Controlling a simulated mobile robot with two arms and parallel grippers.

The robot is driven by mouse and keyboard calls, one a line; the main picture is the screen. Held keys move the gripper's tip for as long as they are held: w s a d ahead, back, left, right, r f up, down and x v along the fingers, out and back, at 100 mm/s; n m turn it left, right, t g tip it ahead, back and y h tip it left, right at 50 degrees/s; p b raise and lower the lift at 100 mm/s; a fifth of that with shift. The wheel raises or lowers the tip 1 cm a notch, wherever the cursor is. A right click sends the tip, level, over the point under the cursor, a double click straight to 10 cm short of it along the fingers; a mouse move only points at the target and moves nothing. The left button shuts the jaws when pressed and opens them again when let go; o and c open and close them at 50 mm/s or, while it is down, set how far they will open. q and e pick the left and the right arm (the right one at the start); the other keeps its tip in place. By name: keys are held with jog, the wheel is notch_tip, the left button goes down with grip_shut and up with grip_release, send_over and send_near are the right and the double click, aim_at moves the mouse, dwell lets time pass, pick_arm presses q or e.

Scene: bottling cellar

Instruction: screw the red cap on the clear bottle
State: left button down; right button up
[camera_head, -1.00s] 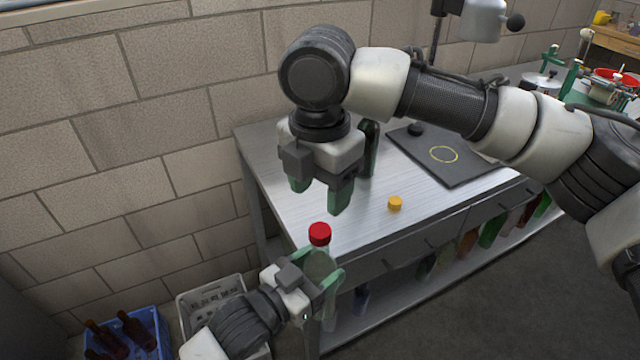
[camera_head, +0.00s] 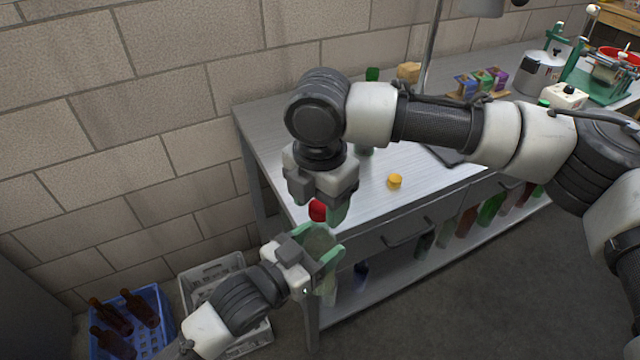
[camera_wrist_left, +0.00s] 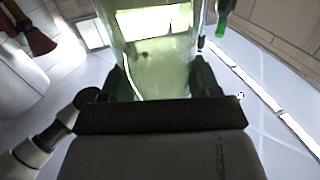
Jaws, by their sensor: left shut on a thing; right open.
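The clear bottle (camera_head: 319,240) stands roughly upright off the front left corner of the bench, with the red cap (camera_head: 317,210) at its top. I cannot tell whether the cap is screwed tight. My left gripper (camera_head: 320,246) is shut around the bottle's body. The greenish clear bottle (camera_wrist_left: 155,60) also fills the middle of the left wrist view, between the fingers. My right gripper (camera_head: 319,205) is open, pointing down at the cap. One green finger is beside the cap on the right; the other is mostly hidden.
An orange cap (camera_head: 395,181) lies on the metal bench (camera_head: 378,212). A blue crate (camera_head: 160,300) with brown bottles and a grey crate (camera_head: 196,274) stand on the floor at lower left. Coloured bottles stand on the shelf below. A lamp and small goods are at the back.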

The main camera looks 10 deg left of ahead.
jog(key=shift+f, duration=0.15)
jog(key=shift+c, duration=0.3)
jog(key=c, duration=0.9)
jog(key=o, duration=1.1)
notch_tip(320, 180, up, 12)
jog(key=shift+r, duration=0.1)
